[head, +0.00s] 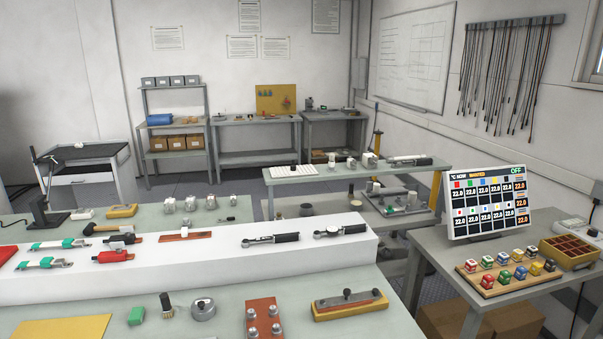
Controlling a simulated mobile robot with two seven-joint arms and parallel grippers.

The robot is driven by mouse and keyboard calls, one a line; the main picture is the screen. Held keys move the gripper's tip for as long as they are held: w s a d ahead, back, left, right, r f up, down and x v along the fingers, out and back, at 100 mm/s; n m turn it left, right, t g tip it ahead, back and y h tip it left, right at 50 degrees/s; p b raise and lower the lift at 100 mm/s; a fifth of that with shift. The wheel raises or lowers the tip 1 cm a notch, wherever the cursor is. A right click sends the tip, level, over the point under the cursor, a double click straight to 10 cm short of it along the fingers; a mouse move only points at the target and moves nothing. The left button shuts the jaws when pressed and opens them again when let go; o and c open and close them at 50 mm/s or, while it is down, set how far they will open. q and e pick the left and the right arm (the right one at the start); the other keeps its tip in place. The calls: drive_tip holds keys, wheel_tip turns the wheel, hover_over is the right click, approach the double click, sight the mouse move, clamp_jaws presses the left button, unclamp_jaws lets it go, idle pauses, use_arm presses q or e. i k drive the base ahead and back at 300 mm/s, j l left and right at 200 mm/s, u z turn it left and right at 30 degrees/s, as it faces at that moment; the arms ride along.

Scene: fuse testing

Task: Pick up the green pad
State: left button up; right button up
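A small green pad (136,316) lies on the pale green-grey top of the front table (225,314). It sits just right of a flat yellow sheet (62,328) and left of a small brush (167,306) with a dark top. The pad is fully in view, with nothing on it. Neither of my grippers shows in the head view.
Right of the brush stand a round metal piece (203,309), a red bolted plate (263,318) and a wooden block with a metal bar (349,304). A long white raised shelf (335,255) with tools runs behind. A monitor (487,203) stands at the right.

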sight(137, 315)
drive_tip(key=u, duration=1.15)
